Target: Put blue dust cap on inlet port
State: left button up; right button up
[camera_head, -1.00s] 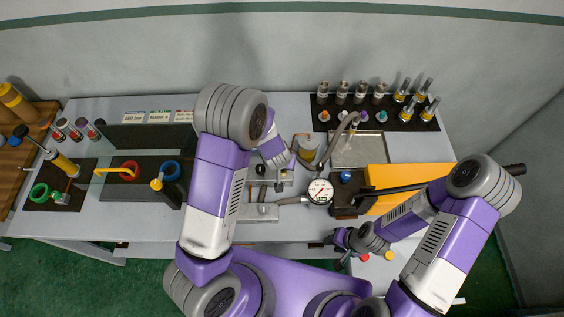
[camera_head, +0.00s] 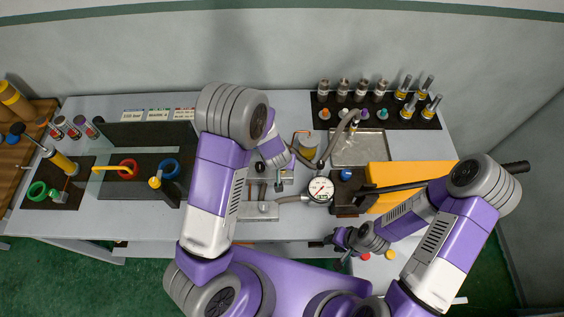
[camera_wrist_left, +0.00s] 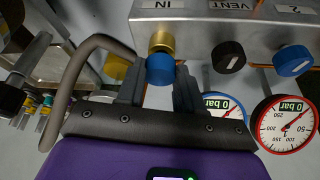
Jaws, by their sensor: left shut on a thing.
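The blue dust cap (camera_wrist_left: 160,69) sits between the fingertips of my left gripper (camera_wrist_left: 161,74) in the left wrist view. My left gripper is shut on it. The cap lines up with the brass inlet port (camera_wrist_left: 161,41) under the "IN" label on the metal block (camera_wrist_left: 205,32) and appears to meet it; how far it is seated cannot be told. In the head view my left gripper (camera_head: 279,178) is over the block, its fingertips hard to make out. My right gripper (camera_head: 335,241) hangs by the bench's front edge, too small to read.
Two gauges, one red-rimmed (camera_wrist_left: 285,122), are close to the right finger. A curved hose or handle (camera_wrist_left: 75,75) is at left. The orange box (camera_head: 392,183) stands right of the gauge (camera_head: 320,190).

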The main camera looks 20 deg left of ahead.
pick_arm(q)
jog(key=shift+f+b, duration=0.45)
jog(key=shift+f, duration=0.15)
jog(key=o, duration=1.1)
jog(key=p+v, duration=0.2)
jog(key=v, duration=0.5)
jog(key=shift+r, duration=0.35)
jog(key=shift+s, duration=0.1)
